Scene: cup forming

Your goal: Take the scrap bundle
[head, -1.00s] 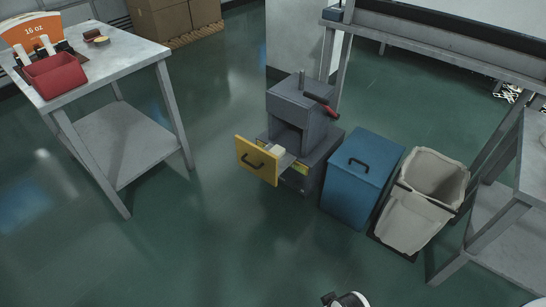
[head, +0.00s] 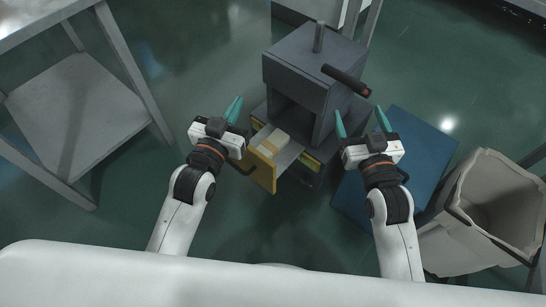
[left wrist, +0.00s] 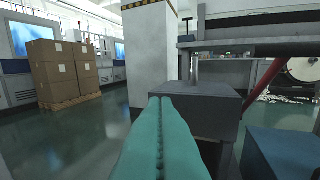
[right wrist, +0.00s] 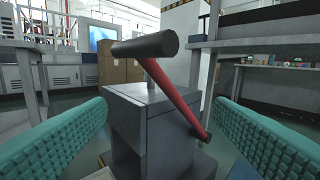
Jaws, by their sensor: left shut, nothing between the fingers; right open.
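The scrap bundle looks like a pale, banded block (head: 268,146) lying in the pulled-out yellow-fronted drawer (head: 262,170) of the grey press (head: 312,75). My left gripper (head: 236,108) is shut and empty, above and left of the drawer; its teal fingers (left wrist: 160,103) meet in the left wrist view, pointing toward the press. My right gripper (head: 361,120) is open and empty, at the right of the press. In the right wrist view its fingers stand apart at either side, with the press (right wrist: 145,105) beyond. The bundle is not seen in either wrist view.
The press has a red lever with a black grip (head: 346,80) near my right gripper. A metal table (head: 75,110) stands left. Open floor lies between table and press.

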